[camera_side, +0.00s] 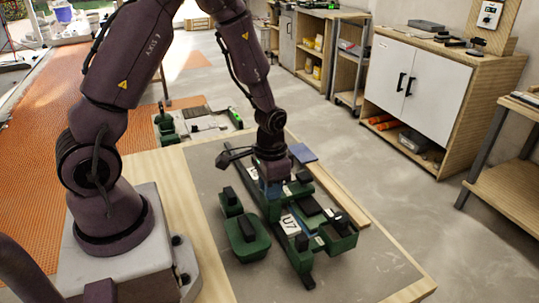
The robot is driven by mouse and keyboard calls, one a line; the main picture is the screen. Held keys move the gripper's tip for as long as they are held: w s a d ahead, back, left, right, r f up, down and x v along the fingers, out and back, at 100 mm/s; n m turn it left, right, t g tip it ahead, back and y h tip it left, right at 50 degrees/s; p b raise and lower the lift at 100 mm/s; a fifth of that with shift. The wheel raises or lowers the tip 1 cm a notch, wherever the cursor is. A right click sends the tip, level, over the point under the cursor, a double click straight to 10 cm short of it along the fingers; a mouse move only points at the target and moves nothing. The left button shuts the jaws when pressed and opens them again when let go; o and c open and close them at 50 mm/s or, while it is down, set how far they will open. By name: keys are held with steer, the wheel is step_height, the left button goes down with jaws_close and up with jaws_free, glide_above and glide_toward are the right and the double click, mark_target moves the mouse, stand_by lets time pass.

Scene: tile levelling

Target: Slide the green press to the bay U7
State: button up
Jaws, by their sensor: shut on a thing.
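My gripper (271,182) points down over the far end of a dark rail assembly on the grey board. It is shut on a part there, most likely the green press (271,209), though my wrist and the clutter hide the fingertips and the grip. A white plate marked U7 (290,224) lies nearer the camera than my gripper, between dark rails (301,262). Another green block with a black top (338,237) sits at the near right of the assembly, beside the U7 plate.
Two loose green blocks with black handles, one farther (230,204) and one nearer (247,240), stand left of the rails. The grey board (350,285) is clear at the front. A wooden strip (340,198) runs along the right.

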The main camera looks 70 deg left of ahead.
steer(key=shift+d, duration=2.1)
steer(key=o, duration=0.8)
steer(key=shift+r, duration=0.1)
step_height(320, 180, up, 7)
steer(key=shift+f, duration=0.1)
steer(key=s+r+t, duration=0.2)
steer(key=s+r, duration=0.1)
steer(key=r, duration=0.3)
steer(key=s+d+r+t, duration=0.1)
steer(key=s+r, duration=0.3)
steer(key=r, duration=0.3)
steer(key=s+d+r+t, duration=0.1)
steer(key=s+r+t, duration=0.1)
steer(key=s+r, duration=0.2)
step_height(320, 180, up, 2)
steer(key=shift+s+d+r+t, duration=0.15)
steer(key=shift+r+t, duration=0.1)
steer(key=shift+t, duration=0.05)
